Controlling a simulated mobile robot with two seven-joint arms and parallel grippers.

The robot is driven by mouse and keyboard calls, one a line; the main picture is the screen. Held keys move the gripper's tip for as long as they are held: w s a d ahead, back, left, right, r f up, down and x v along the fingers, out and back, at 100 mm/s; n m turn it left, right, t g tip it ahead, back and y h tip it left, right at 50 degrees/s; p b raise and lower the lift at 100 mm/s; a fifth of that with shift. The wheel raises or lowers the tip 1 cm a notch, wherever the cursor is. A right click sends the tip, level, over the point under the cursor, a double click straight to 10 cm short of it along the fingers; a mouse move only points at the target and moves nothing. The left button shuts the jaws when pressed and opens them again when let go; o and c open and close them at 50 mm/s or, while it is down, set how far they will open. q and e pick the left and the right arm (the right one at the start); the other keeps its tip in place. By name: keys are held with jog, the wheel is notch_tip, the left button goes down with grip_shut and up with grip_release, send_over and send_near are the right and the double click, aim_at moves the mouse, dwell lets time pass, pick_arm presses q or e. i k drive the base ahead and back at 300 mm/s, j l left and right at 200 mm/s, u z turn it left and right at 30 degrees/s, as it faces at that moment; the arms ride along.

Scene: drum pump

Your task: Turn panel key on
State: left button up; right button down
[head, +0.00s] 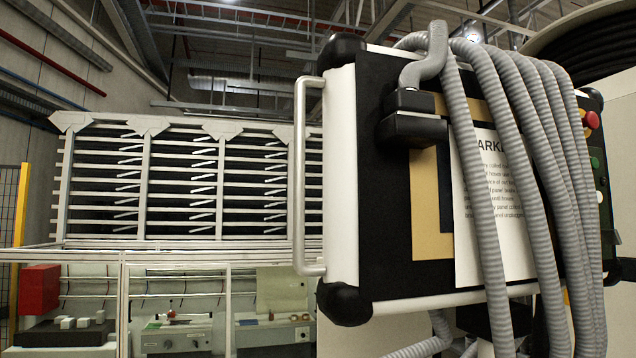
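A control panel (385,240), a white and black box with rounded black corners, fills the right half of the head view. I see it from its back and side, tilted in the picture. Its right edge carries a red button (592,119), a green button (595,162) and a small white button (600,197). A small black part (617,237) sticks out below them. I cannot make out which part is the key; the panel's front face is turned away. Neither of my grippers is in view.
Several grey corrugated hoses (485,200) hang over the panel from a black connector (415,128). A metal handle (308,180) runs down its left side. A paper notice (490,190) is partly covered. Behind stand a slatted rack (182,180), a red box (38,290) and bench equipment.

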aim_at(608, 236)
jog(key=z, duration=1.3)
jog(key=l, duration=0.45)
jog(key=i+l, duration=0.1)
jog(key=l, duration=0.35)
jog(key=u, duration=0.05)
